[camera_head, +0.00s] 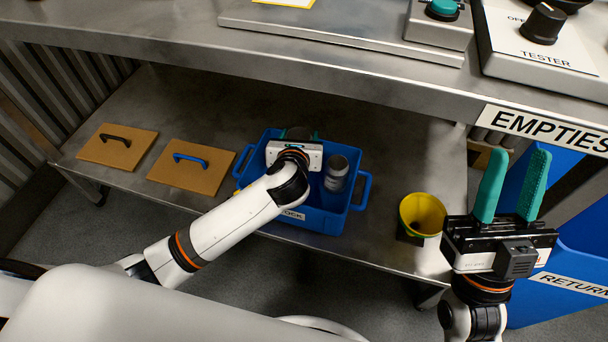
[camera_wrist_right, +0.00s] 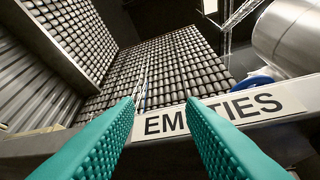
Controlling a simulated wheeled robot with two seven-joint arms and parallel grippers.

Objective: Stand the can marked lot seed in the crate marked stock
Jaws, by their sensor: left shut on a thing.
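The blue crate marked stock (camera_head: 358,205) stands on the lower shelf; part of its label shows on the front. My left gripper (camera_head: 299,134) reaches over the crate and is shut on a dark can (camera_head: 297,132), mostly hidden behind the hand. I cannot read that can's marking or tell whether its base touches the crate floor. Another grey can (camera_head: 336,172) stands upright in the crate's right part, its marking too small to read. My right gripper (camera_head: 523,158) is open and empty, fingers upward, far right; its fingers also show in the right wrist view (camera_wrist_right: 165,112).
Two brown boards with handles, one black (camera_head: 116,148) and one blue (camera_head: 190,166), lie left of the crate. The upper bench edge (camera_head: 300,75) runs above the shelf. Blue bins marked empties and returns (camera_head: 570,235) stand at right.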

